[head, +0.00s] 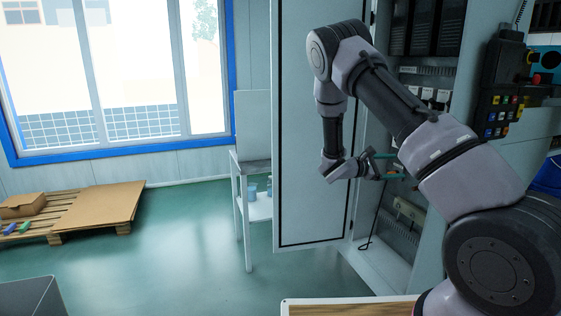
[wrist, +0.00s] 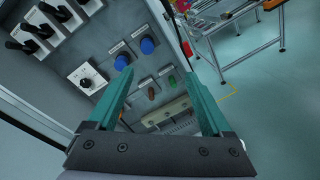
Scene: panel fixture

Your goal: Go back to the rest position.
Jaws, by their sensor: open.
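My gripper (head: 389,166) is in front of the open electrical cabinet (head: 430,100) in the head view, with its fingers pointing right toward the interior. In the wrist view my gripper (wrist: 155,69) has its two teal fingers spread wide with nothing held between them. Beyond the fingers are two blue knobs (wrist: 147,46), an orange-brown knob (wrist: 151,93), a green knob (wrist: 171,81) and a white rotary switch (wrist: 88,78). The fingers appear apart from the knobs. My arm hides part of the cabinet in the head view.
The open cabinet door (head: 312,130) stands just left of my gripper. A control pendant (head: 503,85) hangs at the right. A small stand (head: 257,205) holds cups, and a pallet (head: 70,215) lies at the left. Green floor is clear between. A work table (wrist: 245,60) shows in the wrist view.

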